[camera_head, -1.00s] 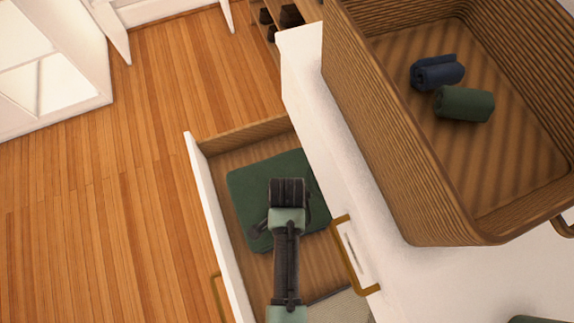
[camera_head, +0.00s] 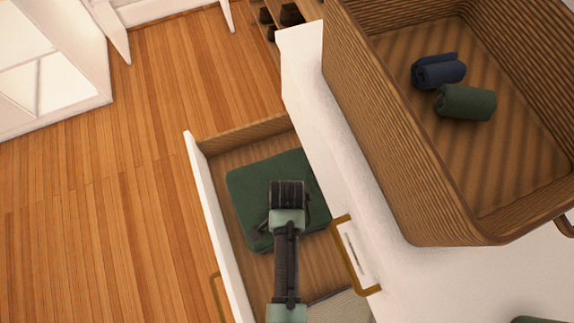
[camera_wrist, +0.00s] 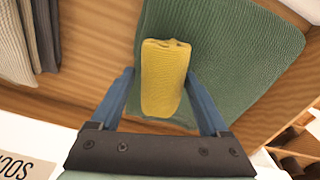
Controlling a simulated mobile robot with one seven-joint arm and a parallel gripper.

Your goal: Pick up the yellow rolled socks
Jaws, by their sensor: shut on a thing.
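The yellow rolled socks (camera_wrist: 165,85) show in the wrist view, between the two blue fingers of my gripper (camera_wrist: 160,76). My gripper is shut on them, over a folded green cloth item (camera_wrist: 240,45). I cannot tell whether the socks still touch the cloth. In the head view my arm reaches down into the open drawer (camera_head: 205,190), above the green cloth (camera_head: 250,190), and hides the socks.
A brown ribbed basket (camera_head: 385,130) with a navy roll (camera_head: 438,70) and a green roll (camera_head: 465,103) stands on the white surface right of the drawer. Folded grey cloth (camera_wrist: 20,40) lies in the drawer. Wooden floor (camera_head: 90,200) is clear on the left.

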